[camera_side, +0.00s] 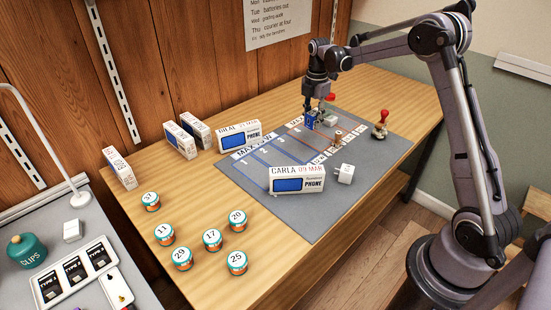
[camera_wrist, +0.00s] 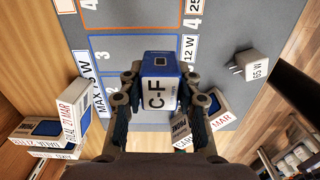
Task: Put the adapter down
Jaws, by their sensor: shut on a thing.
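My gripper (camera_side: 318,108) is low over the far part of the grey mat (camera_side: 310,222). It is shut on a blue adapter (camera_side: 310,121) with a white face. In the wrist view, the adapter (camera_wrist: 160,70) sits between the two fingers (camera_wrist: 160,98), and its white face reads C-F. A blue-outlined cell with the number 3 lies beside it in that view. I cannot tell whether the adapter touches the mat.
A white plug marked 65 W (camera_wrist: 255,68) lies on the mat near the CARLA phone box (camera_side: 297,181). The BILAL box (camera_side: 239,136) stands at the mat's back edge. Another white block (camera_side: 330,119) and a red-handled stamp (camera_side: 381,125) are near my gripper. Several round tins (camera_side: 212,240) stand left.

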